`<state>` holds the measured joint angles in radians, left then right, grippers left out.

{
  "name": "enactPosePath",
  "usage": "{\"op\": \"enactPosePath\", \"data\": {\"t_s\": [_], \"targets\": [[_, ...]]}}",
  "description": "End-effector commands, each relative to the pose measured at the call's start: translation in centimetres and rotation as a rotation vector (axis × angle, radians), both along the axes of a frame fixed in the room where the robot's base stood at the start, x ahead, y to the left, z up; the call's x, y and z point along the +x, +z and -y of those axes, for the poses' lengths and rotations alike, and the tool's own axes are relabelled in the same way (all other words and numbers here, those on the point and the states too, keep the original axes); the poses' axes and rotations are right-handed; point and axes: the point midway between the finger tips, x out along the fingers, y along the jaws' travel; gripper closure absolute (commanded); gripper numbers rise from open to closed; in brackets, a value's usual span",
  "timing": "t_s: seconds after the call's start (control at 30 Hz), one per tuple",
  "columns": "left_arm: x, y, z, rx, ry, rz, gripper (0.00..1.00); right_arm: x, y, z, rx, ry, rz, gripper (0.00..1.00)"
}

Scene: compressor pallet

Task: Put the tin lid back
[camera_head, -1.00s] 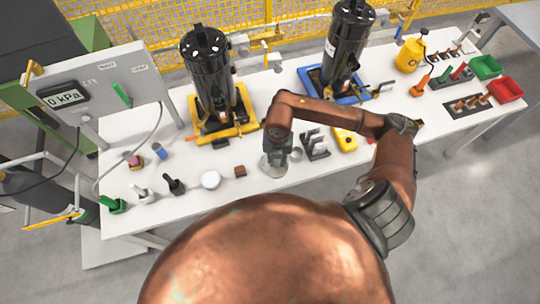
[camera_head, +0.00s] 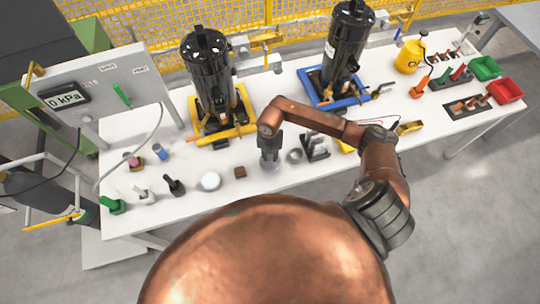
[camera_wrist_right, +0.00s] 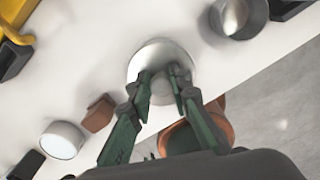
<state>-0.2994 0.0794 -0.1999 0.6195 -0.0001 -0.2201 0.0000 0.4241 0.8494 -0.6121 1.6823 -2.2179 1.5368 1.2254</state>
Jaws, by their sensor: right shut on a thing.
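The tin lid (camera_wrist_right: 160,57), a round pale metal disc, is between the fingers of my right gripper (camera_wrist_right: 162,88) in the right wrist view. The fingers are shut on it. In the head view my right gripper (camera_head: 269,157) points down at the front of the bench, with the lid (camera_head: 269,168) just below it. I cannot tell how far the lid is above the bench. The open grey metal tin (camera_head: 294,156) stands just right of the gripper; it also shows at the top right of the wrist view (camera_wrist_right: 238,15). My left gripper is not in view.
Left of the gripper are a brown block (camera_head: 240,172), a white-topped round container (camera_head: 210,181) and a black-handled tool (camera_head: 174,185). A dark rack (camera_head: 316,147) stands right of the tin. A compressor on a yellow base (camera_head: 222,128) stands behind. The bench's front edge is close.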

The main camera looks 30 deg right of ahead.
Motion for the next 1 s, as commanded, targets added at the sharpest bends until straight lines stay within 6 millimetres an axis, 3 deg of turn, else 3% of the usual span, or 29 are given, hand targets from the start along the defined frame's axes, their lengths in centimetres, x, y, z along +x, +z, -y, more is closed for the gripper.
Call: {"op": "enactPosePath", "data": {"t_s": [0.23,0.27,0.5,0.8,1.0], "targets": [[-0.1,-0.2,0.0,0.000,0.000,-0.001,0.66,0.0,-0.3,0.0,0.000,0.000,0.000,1.00],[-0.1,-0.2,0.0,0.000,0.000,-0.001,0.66,0.0,-0.3,0.0,0.000,0.000,0.000,0.81],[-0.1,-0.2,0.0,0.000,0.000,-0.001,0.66,0.0,-0.2,0.0,0.000,0.000,0.000,0.65],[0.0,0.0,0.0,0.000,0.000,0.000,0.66,0.0,0.0,0.0,-0.001,0.000,0.001,0.65],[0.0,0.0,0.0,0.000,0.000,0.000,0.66,0.2,2.4,0.0,-0.001,0.002,0.005,0.65]]}}
